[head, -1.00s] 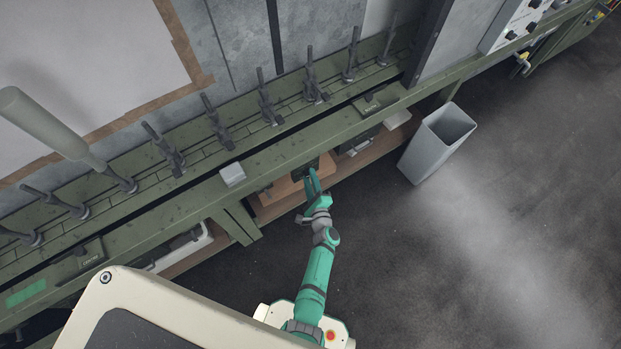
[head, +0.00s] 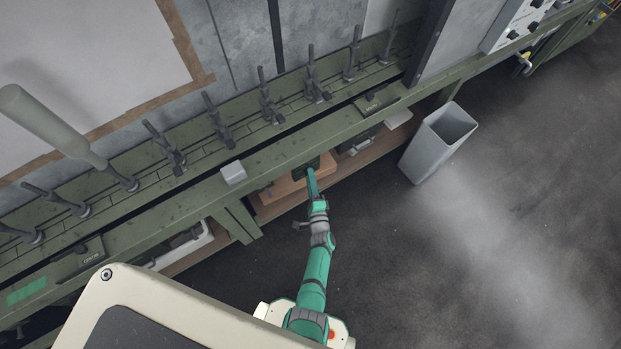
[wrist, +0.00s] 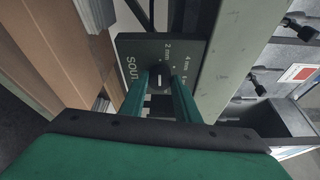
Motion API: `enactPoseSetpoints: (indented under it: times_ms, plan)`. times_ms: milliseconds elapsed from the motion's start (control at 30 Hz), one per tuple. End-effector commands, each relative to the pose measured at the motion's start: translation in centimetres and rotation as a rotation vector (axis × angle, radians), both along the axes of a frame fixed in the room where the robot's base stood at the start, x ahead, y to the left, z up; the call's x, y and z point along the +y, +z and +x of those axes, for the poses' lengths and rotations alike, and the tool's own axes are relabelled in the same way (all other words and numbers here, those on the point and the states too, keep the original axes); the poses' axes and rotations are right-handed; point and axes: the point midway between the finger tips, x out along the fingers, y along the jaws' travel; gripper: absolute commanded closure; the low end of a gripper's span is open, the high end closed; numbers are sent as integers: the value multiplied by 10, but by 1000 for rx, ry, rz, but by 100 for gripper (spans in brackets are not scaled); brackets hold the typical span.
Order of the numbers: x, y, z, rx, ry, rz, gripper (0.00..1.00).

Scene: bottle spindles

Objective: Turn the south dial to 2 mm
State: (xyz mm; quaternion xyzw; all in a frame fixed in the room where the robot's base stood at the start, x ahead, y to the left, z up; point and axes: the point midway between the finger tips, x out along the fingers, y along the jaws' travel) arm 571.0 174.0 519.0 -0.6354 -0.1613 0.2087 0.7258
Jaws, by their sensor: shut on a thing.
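The south dial's dark square panel (wrist: 133,47) is in the wrist view, with "SOU", "2 mm" and "4 mm" readable and the rest covered by my fingers. The dial's knob (wrist: 160,83) is dark with a short white mark that lies roughly level in the picture. I cannot tell which number it points to. My gripper (wrist: 161,84) is shut on the knob, one green finger on each side. In the head view my gripper (head: 312,182) reaches under the bench front, and its tips hide most of the dial.
A brown box (head: 283,189) sits beside the dial on the low shelf. The green bench (head: 265,157) with several upright spindles runs above. A grey bin (head: 425,150) stands on the floor to the right. The floor around my arm is clear.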

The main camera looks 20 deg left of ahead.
Motion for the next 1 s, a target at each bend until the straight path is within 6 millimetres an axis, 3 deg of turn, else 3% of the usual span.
enactPoseSetpoints:
  times_ms: [300,333,400,767,1000]
  plan:
    - [1,0,0,-2,3,-2,93]
    - [1,0,0,-2,3,-2,66]
    - [1,0,0,-2,3,-2,52]
    - [-1,0,-3,-1,1,-1,52]
    - [-16,0,-28,1,-2,-2,52]
